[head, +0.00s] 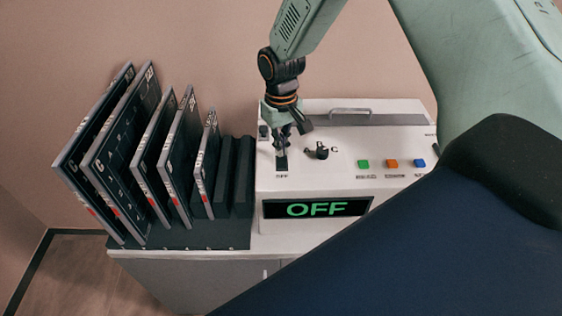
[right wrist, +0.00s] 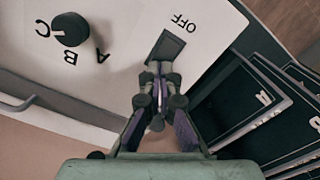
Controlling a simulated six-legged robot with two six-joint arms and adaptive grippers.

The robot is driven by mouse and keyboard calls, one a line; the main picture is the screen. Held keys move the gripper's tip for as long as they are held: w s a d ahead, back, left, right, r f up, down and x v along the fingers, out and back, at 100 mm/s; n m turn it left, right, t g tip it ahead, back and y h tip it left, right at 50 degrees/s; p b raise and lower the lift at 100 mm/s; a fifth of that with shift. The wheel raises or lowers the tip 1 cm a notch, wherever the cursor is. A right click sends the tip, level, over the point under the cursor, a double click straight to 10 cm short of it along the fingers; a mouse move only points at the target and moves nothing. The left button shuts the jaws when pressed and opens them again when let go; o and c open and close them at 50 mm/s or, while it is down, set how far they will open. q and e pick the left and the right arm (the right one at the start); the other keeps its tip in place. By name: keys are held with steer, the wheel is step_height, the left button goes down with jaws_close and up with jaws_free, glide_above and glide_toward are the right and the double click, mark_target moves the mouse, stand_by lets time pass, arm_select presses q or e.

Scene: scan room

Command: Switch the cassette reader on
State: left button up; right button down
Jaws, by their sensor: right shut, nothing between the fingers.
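The cassette reader (head: 330,180) is a white box on a cabinet, with a black display (head: 317,208) reading OFF in green. Its dark rocker switch (head: 281,163) is at the left of the top face, marked OFF. It also shows in the right wrist view (right wrist: 168,46). My right gripper (head: 282,145) reaches down from above, shut and empty. In the right wrist view its fingertips (right wrist: 158,68) are right at the switch's edge; I cannot tell whether they touch it. My left gripper is not in view.
A black selector knob (head: 318,152) with letters sits right of the switch. Green (head: 363,163), orange (head: 392,163) and blue (head: 419,162) buttons lie further right. Several dark cassettes (head: 128,150) stand in a rack (head: 200,235) left of the reader. A handle (head: 350,111) is at the back.

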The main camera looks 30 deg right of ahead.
steer(key=shift+s+f, duration=0.1)
steer(key=shift+f, duration=0.15)
steer(key=shift+f, duration=0.3)
steer(key=shift+f+b, duration=0.2)
steer(key=shift+b, duration=0.15)
steer(key=shift+r, duration=0.1)
steer(key=shift+r+p, duration=0.95)
steer(key=shift+p, duration=0.15)
step_height(320, 180, up, 2)
steer(key=shift+r+p, duration=0.25)
steer(key=shift+p, duration=0.85)
step_height(320, 180, up, 2)
steer(key=shift+r+p, duration=0.1)
steer(key=shift+p, duration=1)
steer(key=shift+r, duration=0.2)
